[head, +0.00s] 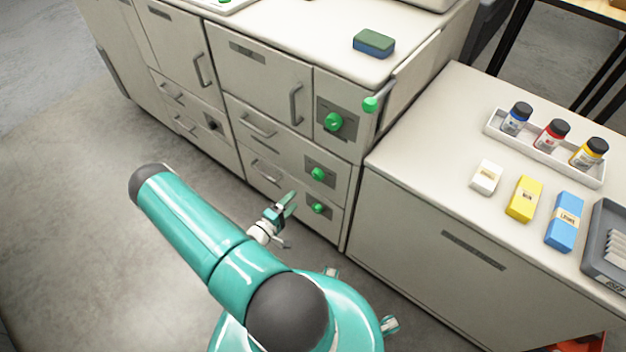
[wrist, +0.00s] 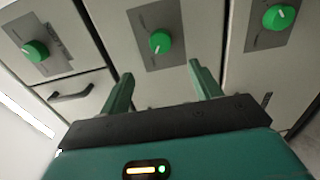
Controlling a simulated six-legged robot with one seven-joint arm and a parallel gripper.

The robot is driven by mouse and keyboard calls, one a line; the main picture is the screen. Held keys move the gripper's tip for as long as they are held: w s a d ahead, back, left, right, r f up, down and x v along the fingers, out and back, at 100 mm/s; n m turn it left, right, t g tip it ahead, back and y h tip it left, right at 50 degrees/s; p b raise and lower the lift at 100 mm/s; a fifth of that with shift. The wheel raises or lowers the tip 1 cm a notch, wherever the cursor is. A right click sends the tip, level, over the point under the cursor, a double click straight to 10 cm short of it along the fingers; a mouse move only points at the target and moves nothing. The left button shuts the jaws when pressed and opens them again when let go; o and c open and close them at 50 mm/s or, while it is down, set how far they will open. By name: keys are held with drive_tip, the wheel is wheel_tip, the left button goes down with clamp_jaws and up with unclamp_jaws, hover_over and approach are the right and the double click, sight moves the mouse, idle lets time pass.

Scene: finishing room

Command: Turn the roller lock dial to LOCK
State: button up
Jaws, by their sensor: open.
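Three green dials on dark grey plates are on the cabinet front in the head view: an upper one (head: 334,122), a middle one (head: 318,174) and a lower one (head: 318,208). Their labels are too small to read, so I cannot tell which is the roller lock dial. My gripper (head: 287,207) is open and empty, left of the lower dial. In the wrist view, its open fingers (wrist: 160,72) point toward a central green dial (wrist: 160,43), apart from it as far as I can tell. Other green dials show at left (wrist: 36,51) and right (wrist: 279,17); each has a pale pointer mark.
A lever with a green ball (head: 370,104) sticks out at the cabinet's right corner. Drawer handles (head: 266,172) protrude left of the dials. A lower counter (head: 450,130) at right holds bottles, boxes and a grey tray (head: 609,240). Floor (head: 90,240) at left is clear.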

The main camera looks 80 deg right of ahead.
sight(315, 177)
drive_tip(key=x, duration=1.2)
drive_tip(key=shift+s+d, duration=0.1)
drive_tip(key=shift+d, duration=0.15)
drive_tip(key=c, duration=1)
drive_tip(key=shift+o, duration=0.2)
